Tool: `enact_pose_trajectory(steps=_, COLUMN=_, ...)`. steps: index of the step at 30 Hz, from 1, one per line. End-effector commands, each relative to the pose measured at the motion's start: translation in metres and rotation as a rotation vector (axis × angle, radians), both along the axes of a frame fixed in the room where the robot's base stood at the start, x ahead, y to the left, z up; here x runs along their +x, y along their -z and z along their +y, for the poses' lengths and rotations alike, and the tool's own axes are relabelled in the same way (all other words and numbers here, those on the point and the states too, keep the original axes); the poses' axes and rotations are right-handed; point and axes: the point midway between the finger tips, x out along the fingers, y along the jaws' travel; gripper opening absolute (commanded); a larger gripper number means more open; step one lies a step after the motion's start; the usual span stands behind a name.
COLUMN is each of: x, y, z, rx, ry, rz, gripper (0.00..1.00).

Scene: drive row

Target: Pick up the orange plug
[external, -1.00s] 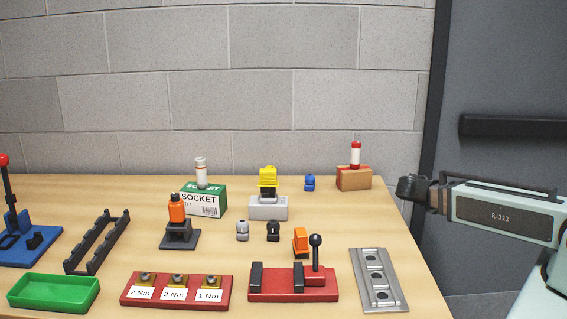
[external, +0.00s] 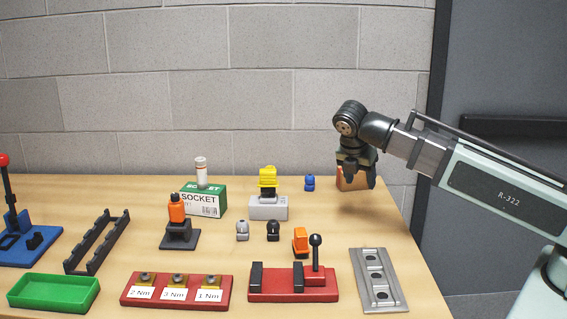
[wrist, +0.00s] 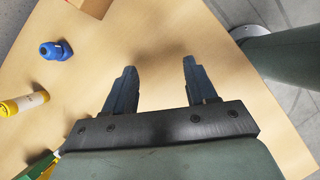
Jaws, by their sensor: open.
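A small orange block-like piece (external: 300,241) stands on the table just behind the red lever fixture in the external view. A second orange piece (external: 176,209), bottle-shaped, sits upright on a dark stand further left. I cannot tell for sure which of the two is the orange plug. My gripper (external: 360,185) hangs fingers down at the back right, in front of the cardboard box, apart from both orange pieces. In the wrist view my gripper (wrist: 160,68) is open, with only bare table between its fingers. No orange piece is clearly visible there.
The red lever fixture (external: 272,296) and grey metal plate (external: 387,294) lie in front. A blue piece (external: 309,184), white piece (external: 242,231) and black piece (external: 273,232) stand nearby. The cardboard box (external: 342,179) is partly hidden.

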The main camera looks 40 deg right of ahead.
Motion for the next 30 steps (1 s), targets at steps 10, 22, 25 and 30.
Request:
enact_pose_trajectory(steps=10, x=-0.002, y=-0.042, z=0.193, rx=0.308, ry=-0.543, rz=0.196, gripper=0.56)
enact_pose_trajectory(steps=22, x=-0.018, y=-0.041, z=0.242, rx=0.394, ry=-0.706, rz=0.253, gripper=0.56)
enact_pose_trajectory(steps=25, x=-0.018, y=-0.026, z=0.242, rx=0.394, ry=-0.705, rz=0.253, gripper=0.56)
enact_pose_trajectory(steps=30, x=-0.017, y=0.000, z=0.241, rx=0.393, ry=-0.703, rz=0.252, gripper=0.56)
